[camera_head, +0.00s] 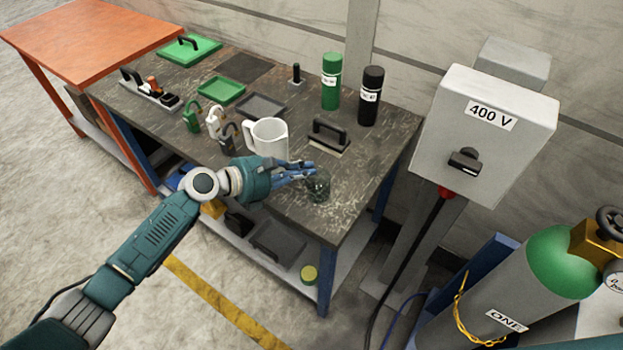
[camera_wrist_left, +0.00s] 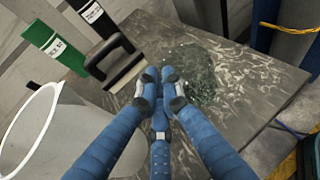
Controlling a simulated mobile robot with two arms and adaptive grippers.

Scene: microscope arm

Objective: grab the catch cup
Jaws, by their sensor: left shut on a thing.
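A white cup (camera_head: 265,139) with a handle stands on the dark workbench. It also shows at the left of the left wrist view (camera_wrist_left: 30,125), beside my fingers. My left gripper (camera_head: 312,172) reaches past the front of the cup. Its blue fingers are drawn together, and their tips meet in the wrist view (camera_wrist_left: 163,78). They are at a dark green, glassy, see-through thing (camera_head: 319,187), which also shows just beyond the tips (camera_wrist_left: 200,72). The fingers hide part of it, and its exact shape is unclear. My right gripper is not in view.
A black-handled block (camera_head: 328,135) stands behind the fingers, with green (camera_head: 331,82) and black (camera_head: 371,96) bottles further back. Padlocks (camera_head: 215,122) and trays are left of the cup. The bench's front right corner is bare. A 400 V box (camera_head: 490,125) stands right.

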